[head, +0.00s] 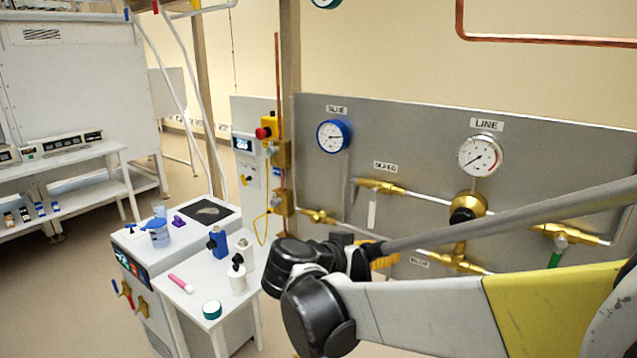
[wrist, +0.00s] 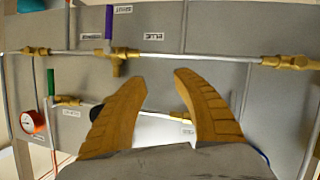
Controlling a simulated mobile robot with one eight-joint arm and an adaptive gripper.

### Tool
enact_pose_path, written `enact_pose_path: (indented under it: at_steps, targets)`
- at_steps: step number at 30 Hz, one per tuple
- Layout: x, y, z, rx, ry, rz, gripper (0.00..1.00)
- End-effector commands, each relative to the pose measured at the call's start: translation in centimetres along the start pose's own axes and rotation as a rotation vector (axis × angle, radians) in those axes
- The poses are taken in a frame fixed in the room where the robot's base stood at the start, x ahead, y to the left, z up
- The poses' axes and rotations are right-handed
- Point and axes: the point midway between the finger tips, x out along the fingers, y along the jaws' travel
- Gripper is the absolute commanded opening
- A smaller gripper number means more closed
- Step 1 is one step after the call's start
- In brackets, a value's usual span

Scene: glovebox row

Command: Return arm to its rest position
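My arm reaches in from the right of the head view, across the front of a grey valve panel (head: 400,115). My gripper shows in the wrist view as two orange-brown fingers (wrist: 159,78), spread apart with nothing between them. In the head view it is mostly hidden behind my black wrist joints; only a bit of orange (head: 384,256) shows. In the wrist view the panel's pipe with brass fittings (wrist: 118,58) and a purple handle (wrist: 108,22) lies beyond the fingertips. I cannot tell the exact gap to the panel.
A blue gauge (head: 333,136) and a white gauge (head: 480,156) stand out from the panel. A small white table (head: 188,305) holds bottles, a pink marker and a teal-lidded jar left of my wrist. A red-topped yellow switch box (head: 268,130) is beside the panel. Open floor (head: 60,290) lies at left.

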Motion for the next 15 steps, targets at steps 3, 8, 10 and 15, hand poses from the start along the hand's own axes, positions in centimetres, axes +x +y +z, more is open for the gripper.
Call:
enact_pose_path:
  at_steps: [3,8,10,15]
  targets:
    - [1.2,5.7,3.0,-0.123,-0.194,-0.074,0.35]
    - [-0.1,11.2,8.0,-0.24,-0.393,-0.255,0.35]
    - [-1.3,13.1,10.2,-0.269,-0.452,-0.349,0.35]
    - [-4.7,15.7,14.4,-0.287,-0.505,-0.567,0.35]
